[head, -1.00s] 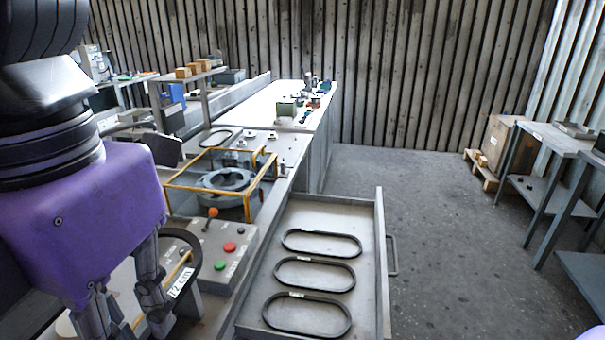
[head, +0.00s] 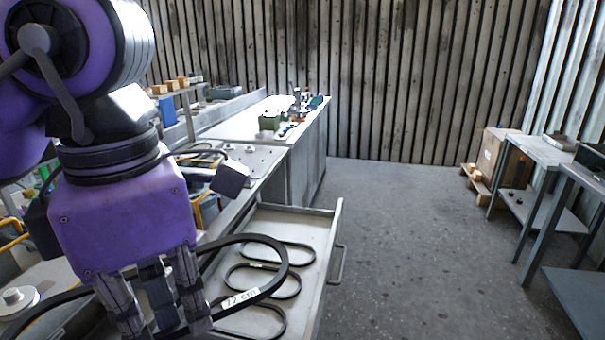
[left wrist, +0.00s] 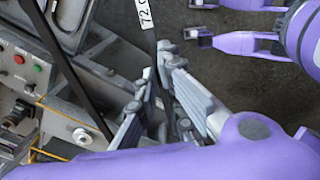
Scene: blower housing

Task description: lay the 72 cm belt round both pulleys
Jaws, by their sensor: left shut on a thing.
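My left gripper (head: 155,305) is shut on the black belt marked 72 cm (head: 277,268). The belt hangs in the air, with a wide loop out to the right over the drawer and a run to the left. In the left wrist view the belt (left wrist: 72,75) crosses the left side, and its white label shows at the top. A light round pulley with a hub (head: 16,298) is at the lower left; a hub (left wrist: 82,137) also shows in the left wrist view, below the belt. The belt is round no pulley that I can see. The other pulley cannot be made out.
An open drawer (head: 327,230) holds three more belts below the held one. A yellow guard frame (head: 212,208) is partly hidden behind my gripper. A control panel (left wrist: 22,68) with red and green buttons is at left in the wrist view.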

